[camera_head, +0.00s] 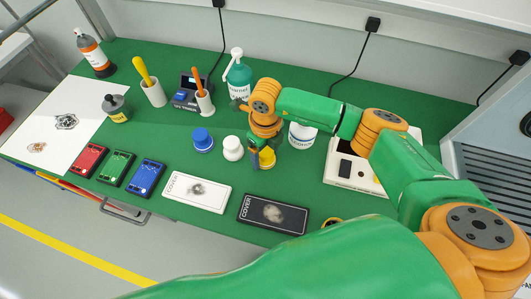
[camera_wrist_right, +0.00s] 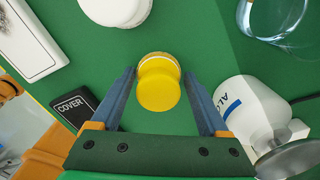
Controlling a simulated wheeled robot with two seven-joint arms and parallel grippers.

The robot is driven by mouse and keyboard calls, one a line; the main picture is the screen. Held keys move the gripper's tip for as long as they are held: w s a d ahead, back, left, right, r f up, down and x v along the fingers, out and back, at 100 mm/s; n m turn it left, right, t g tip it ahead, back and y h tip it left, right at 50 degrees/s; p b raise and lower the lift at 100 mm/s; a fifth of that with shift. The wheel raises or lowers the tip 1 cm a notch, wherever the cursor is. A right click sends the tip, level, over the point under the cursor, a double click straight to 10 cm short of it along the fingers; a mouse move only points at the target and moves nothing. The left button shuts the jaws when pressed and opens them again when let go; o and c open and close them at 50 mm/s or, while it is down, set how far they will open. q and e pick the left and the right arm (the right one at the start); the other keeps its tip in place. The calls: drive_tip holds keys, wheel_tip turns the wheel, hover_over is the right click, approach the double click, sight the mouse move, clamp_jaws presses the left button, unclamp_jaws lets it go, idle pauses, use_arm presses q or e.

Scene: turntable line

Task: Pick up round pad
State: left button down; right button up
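The yellow round pad (camera_head: 268,160) stands on the green table at the end of a row with a blue round pad (camera_head: 202,139) and a white round pad (camera_head: 232,148). My right gripper (camera_head: 257,156) is low over the yellow pad and partly hides it. In the right wrist view, the yellow pad (camera_wrist_right: 158,90) lies between the two open fingers of my right gripper (camera_wrist_right: 159,74), with a gap on each side. The white pad (camera_wrist_right: 116,8) shows at the top edge there. My left gripper is not in view.
A white cover (camera_head: 197,192) and a black cover (camera_head: 273,214) lie in front of the pads. A white bottle (camera_head: 302,134) stands close right of the gripper, and a white device (camera_head: 357,172) further right. A pump bottle (camera_head: 238,76) stands behind.

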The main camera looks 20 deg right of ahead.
drive_tip(key=shift+s+r, duration=0.1)
drive_tip(key=c, duration=0.9)
drive_tip(key=shift+r, duration=1.35)
drive_tip(key=a+r+b, duration=0.1)
drive_tip(key=a+r, duration=0.2)
drive_tip(key=a, duration=0.1)
drive_tip(key=a+r+b, duration=0.2)
drive_tip(key=a+r, duration=0.2)
drive_tip(key=a, duration=0.1)
drive_tip(key=s+a+r+b, duration=0.1)
drive_tip(key=a+r+b, duration=0.1)
drive_tip(key=a, duration=0.3)
drive_tip(key=shift+r, duration=0.65)
